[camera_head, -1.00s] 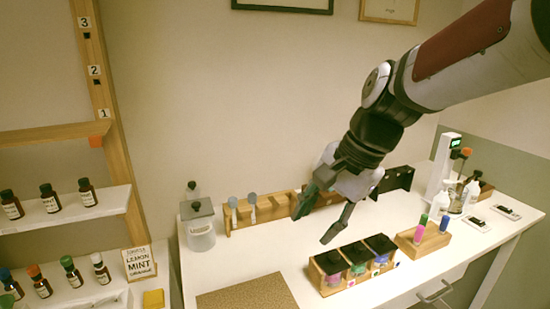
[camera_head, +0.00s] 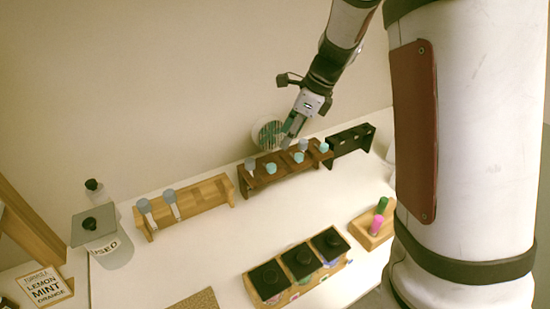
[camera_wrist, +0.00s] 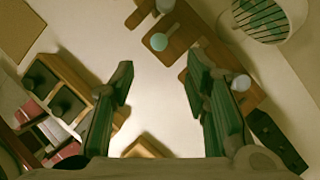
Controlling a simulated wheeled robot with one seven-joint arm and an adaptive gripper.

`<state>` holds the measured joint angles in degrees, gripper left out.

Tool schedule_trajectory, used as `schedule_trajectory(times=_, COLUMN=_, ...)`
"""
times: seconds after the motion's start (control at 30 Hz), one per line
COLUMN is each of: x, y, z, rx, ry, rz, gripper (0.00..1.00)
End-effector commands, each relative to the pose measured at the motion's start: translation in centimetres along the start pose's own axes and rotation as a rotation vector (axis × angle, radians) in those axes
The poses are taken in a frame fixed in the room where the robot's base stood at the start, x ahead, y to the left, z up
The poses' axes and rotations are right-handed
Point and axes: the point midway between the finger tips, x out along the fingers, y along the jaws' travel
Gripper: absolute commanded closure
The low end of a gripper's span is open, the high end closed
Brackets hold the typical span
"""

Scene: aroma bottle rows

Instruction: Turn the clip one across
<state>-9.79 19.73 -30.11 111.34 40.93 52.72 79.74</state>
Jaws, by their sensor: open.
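I cannot make out a clip for certain in either current view. My gripper (camera_head: 291,133) is over the dark brown rack (camera_head: 246,187) at the back of the table in the head view. Several teal and grey caps, such as a teal one (camera_head: 271,168), stand in that rack. In the wrist view my gripper (camera_wrist: 160,82) is open, with two green fingers wide apart and nothing between them. A teal cap (camera_wrist: 159,41) shows beyond the fingers, and a pale grey cap (camera_wrist: 241,83) lies right of the right finger. My arm hides the right of the head view.
A light wood rack (camera_head: 205,193) with two grey-capped sticks stands left of the brown rack; a black rack (camera_head: 350,140) stands right. Black-lidded boxes (camera_head: 302,261) and a pen block (camera_head: 370,237) stand in front. A round vent (camera_head: 268,133) is behind. The middle table is clear.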

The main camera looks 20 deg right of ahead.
Motion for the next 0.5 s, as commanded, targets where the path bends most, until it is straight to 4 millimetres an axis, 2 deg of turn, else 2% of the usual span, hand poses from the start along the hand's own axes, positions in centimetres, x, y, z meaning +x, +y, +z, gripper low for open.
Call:
schedule_trajectory(times=0.3, x=6.4, y=0.1, z=-0.1, rx=0.000, ry=0.003, rz=0.004, gripper=0.57)
schedule_trajectory(times=0.5, x=9.4, y=0.1, z=-0.1, rx=-0.002, ry=0.002, rz=0.002, gripper=0.57)
